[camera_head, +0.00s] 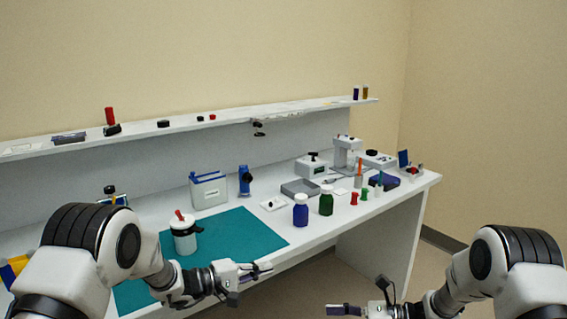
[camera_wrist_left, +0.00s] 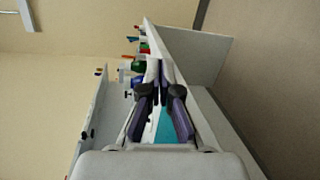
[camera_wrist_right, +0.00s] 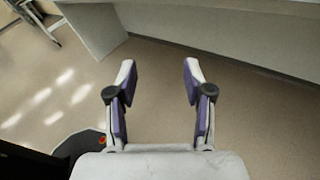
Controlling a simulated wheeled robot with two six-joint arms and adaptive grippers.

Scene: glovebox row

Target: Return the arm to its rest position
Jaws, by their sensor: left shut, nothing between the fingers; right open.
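My right gripper (camera_head: 338,310) is low at the bottom of the head view, in front of the bench and over the floor. In the right wrist view its fingers (camera_wrist_right: 158,72) stand wide apart and empty, with only floor behind them.
The white bench (camera_head: 322,231) carries a teal mat (camera_head: 232,236), a white jar (camera_head: 184,239) with a red item on top, a blue bottle (camera_head: 300,212), a green bottle (camera_head: 326,202) and small instruments. A shelf (camera_head: 185,127) runs behind. Floor in front of the bench is clear.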

